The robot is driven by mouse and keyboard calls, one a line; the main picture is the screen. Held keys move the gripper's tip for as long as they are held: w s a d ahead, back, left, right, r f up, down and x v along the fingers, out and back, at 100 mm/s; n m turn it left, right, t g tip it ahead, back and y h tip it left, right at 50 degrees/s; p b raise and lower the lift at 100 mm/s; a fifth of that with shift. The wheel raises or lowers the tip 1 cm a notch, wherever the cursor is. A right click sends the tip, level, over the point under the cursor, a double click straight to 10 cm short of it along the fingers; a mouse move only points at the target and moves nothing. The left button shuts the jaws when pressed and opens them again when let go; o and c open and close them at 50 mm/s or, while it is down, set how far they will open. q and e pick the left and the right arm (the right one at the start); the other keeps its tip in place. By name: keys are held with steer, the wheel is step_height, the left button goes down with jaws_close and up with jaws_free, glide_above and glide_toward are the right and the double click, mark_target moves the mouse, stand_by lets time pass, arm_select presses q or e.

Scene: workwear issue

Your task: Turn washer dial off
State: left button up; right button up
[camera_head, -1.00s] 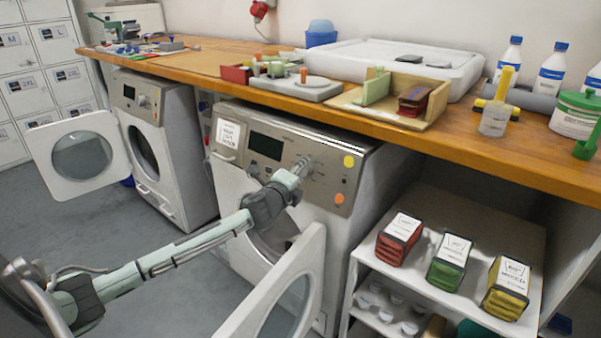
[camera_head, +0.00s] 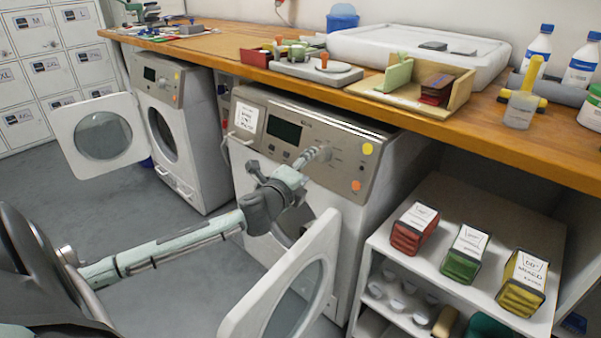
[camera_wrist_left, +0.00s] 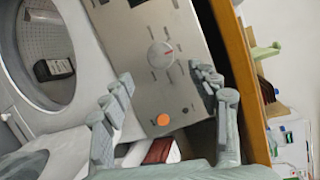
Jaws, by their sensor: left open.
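The near washer (camera_head: 300,165) has a grey control panel with a dark display (camera_head: 285,130). Its round dial (camera_head: 324,153) is partly behind my left gripper (camera_head: 290,165) in the head view. I cannot tell whether a finger touches the panel. My right gripper is out of view.
The near washer's open door (camera_head: 285,290) stands below my left arm. A wooden counter (camera_head: 400,112) overhangs the washer top. A shelf (camera_head: 455,215) with red, green and yellow packs stands at right. A second washer (camera_head: 175,130) with open door is at left.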

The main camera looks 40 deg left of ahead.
arm_select(q)
steer(key=shift+v, duration=2.15)
